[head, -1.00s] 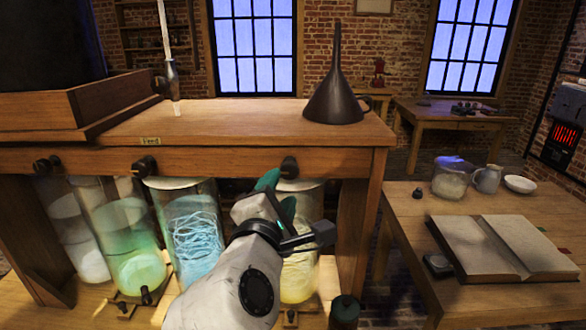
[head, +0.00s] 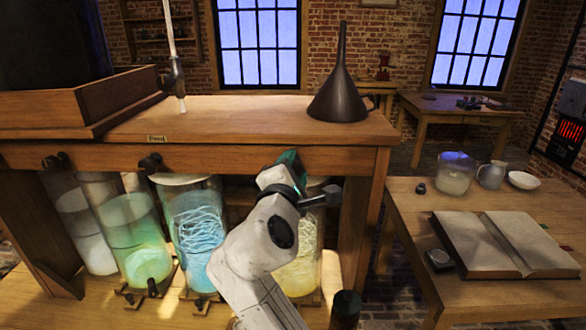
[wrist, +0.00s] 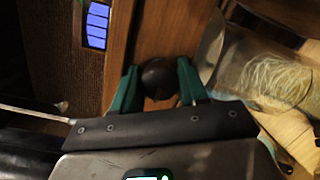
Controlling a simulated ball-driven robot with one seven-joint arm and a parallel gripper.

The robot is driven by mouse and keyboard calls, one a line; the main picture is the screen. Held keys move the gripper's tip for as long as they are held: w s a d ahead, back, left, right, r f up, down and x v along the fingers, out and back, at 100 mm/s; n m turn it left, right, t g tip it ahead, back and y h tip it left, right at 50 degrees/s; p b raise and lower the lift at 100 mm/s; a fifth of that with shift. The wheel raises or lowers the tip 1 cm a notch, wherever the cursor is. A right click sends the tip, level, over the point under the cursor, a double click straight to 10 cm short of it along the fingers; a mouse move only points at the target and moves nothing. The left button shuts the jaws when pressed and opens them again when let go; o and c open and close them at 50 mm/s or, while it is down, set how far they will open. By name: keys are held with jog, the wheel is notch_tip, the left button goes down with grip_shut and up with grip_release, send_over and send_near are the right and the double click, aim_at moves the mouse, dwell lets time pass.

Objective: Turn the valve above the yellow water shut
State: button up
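The jar of yellow water (head: 302,255) stands under the wooden shelf, right of the blue jar, partly hidden by my arm. It also shows at the right in the wrist view (wrist: 275,82). The dark round valve (wrist: 158,78) sits on the shelf's front edge above this jar; in the head view my gripper hides it. My gripper (head: 288,160) is at the valve. In the wrist view its green fingers (wrist: 157,80) stand on either side of the knob, very close to it. Whether they press on it is not clear.
Blue (head: 195,235) and green (head: 138,240) jars stand to the left, with their own valves (head: 152,163) on the shelf edge. A dark funnel (head: 339,95) stands on the shelf top (head: 240,115). A side table at the right holds an open book (head: 500,245).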

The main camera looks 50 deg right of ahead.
jog(key=c, duration=0.6)
jog(key=shift+m, duration=0.3)
jog(key=m, duration=0.2)
jog(key=shift+m+y, duration=0.3)
jog(key=m, duration=0.3)
jog(key=m+b, duration=0.1)
jog(key=m, duration=0.1)
jog(key=m+y, duration=0.1)
jog(key=m, duration=0.2)
jog(key=shift+f+y+b, duration=0.15)
jog(key=shift+y+b, duration=0.15)
jog(key=shift+b, duration=0.05)
jog(key=m+t+b, duration=0.1)
jog(key=m+b, duration=0.1)
jog(key=m, duration=0.2)
jog(key=shift+m+y, duration=0.4)
